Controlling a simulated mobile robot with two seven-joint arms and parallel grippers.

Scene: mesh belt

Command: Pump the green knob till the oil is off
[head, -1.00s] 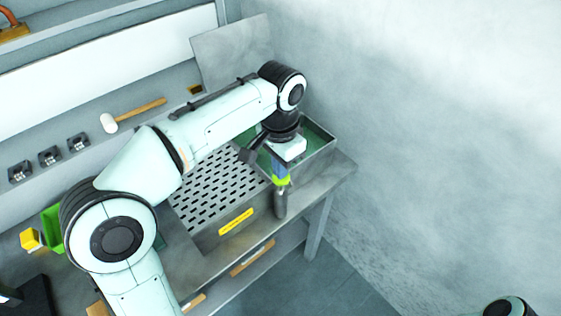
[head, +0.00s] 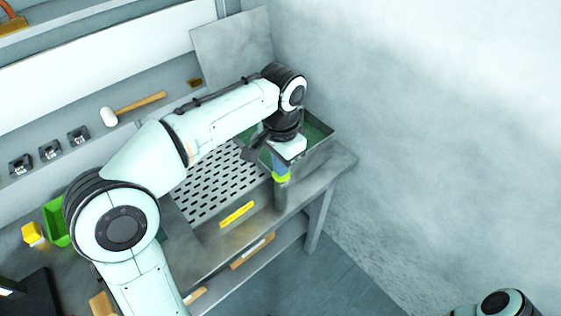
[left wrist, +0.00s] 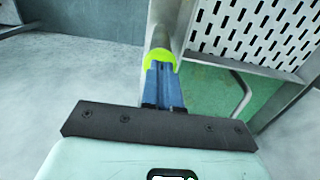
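The green knob (head: 282,177) sits on top of a grey upright cylinder (head: 281,197) at the front right corner of the tank. My left gripper (head: 281,168) points down at the knob, its blue fingertips against the knob's top. In the left wrist view the blue fingers (left wrist: 164,84) are close together, with the bright green knob (left wrist: 159,57) just beyond their tips. The left gripper looks shut, with no clear gap between the fingers. Green liquid (head: 317,131) shows in the tank, partly hidden by my left arm. My right gripper is not in view.
A slotted grey plate (head: 212,187) covers the tank's left part; a yellow label (head: 237,213) is on its front. A hammer (head: 130,107), a green bin (head: 57,222) and a yellow block (head: 33,233) lie left. Open floor and a bare wall are on the right.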

